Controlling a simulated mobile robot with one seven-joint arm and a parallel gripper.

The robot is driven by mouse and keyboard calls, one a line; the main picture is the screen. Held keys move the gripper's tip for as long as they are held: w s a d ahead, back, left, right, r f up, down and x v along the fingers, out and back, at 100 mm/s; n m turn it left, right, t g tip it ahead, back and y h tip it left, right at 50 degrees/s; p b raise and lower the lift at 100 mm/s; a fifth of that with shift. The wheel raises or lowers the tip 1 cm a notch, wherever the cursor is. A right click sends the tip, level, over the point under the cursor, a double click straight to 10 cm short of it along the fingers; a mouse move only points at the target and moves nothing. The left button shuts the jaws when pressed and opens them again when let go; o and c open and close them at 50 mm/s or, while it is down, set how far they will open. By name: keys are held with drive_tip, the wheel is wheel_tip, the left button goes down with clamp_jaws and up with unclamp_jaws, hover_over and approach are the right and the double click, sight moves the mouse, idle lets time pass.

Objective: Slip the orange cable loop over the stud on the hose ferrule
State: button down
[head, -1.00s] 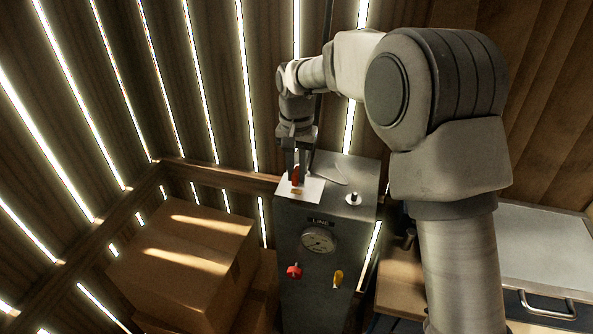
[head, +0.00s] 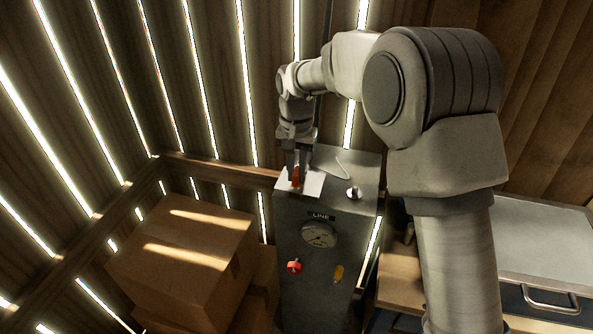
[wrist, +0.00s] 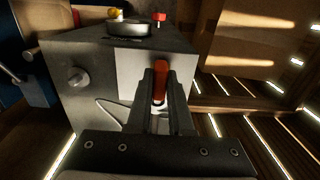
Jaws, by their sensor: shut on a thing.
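My gripper (head: 298,180) points down over the compressor's top, above the white plate (head: 314,186). It is shut on an upright orange-red piece (wrist: 160,82), which also shows between the fingers in the head view (head: 296,177). I cannot tell whether this piece is part of the cable loop; its lower end is partly hidden by the fingers. A thin pale bent line (wrist: 112,112), possibly the cable, lies on the dark top beside the gripper. A short silver fitting (head: 353,193), possibly the ferrule with its stud, stands apart, right of the plate; it also shows in the wrist view (wrist: 78,77).
The compressor front (head: 308,290) carries a round gauge (head: 319,235), a red knob (head: 294,266) and a yellow knob (head: 338,273). Cardboard boxes (head: 185,255) stand at left. A slatted wall is behind. A bench with a grey case (head: 545,255) is at right.

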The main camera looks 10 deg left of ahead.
drive_tip(key=shift+f, duration=0.25)
drive_tip(key=c, duration=0.7)
unclamp_jaws()
drive_tip(key=shift+c, duration=0.2)
wheel_tip(320, 180, up, 18)
drive_tip(key=shift+f+p, duration=0.25)
drive_tip(key=shift+p, duration=0.2)
